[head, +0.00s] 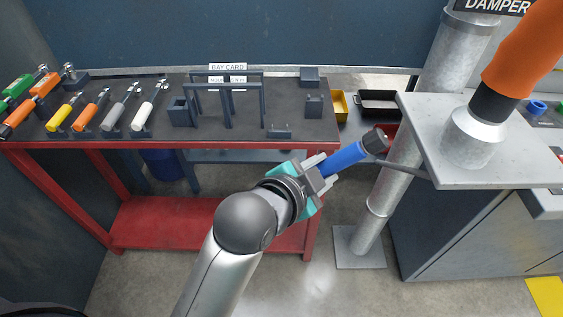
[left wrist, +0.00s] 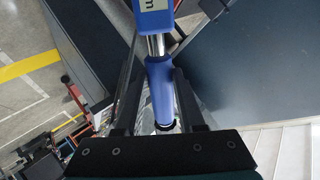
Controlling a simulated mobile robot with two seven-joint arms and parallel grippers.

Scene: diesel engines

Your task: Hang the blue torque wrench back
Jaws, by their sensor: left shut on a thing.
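My left gripper (head: 319,176) is shut on the blue torque wrench (head: 345,158) and holds it in the air in front of the bench's right end. The wrench slants up to the right, with a dark round end (head: 376,140). In the left wrist view, its blue grip (left wrist: 160,85) lies between the two dark fingers, with a steel shaft and a blue display housing (left wrist: 154,18) beyond. Green (head: 18,87) and orange (head: 45,85) handled tools rest at the bench's left. A dark stand with crossbars (head: 227,88) is at mid-bench. My right gripper is not in view.
The red-framed bench (head: 170,146) also bears several smaller handled tools (head: 100,110) and dark holders (head: 181,112). A yellow bin (head: 338,105) is at its right. A metal post (head: 378,190) and grey plate table (head: 500,180) stand close right of the wrench.

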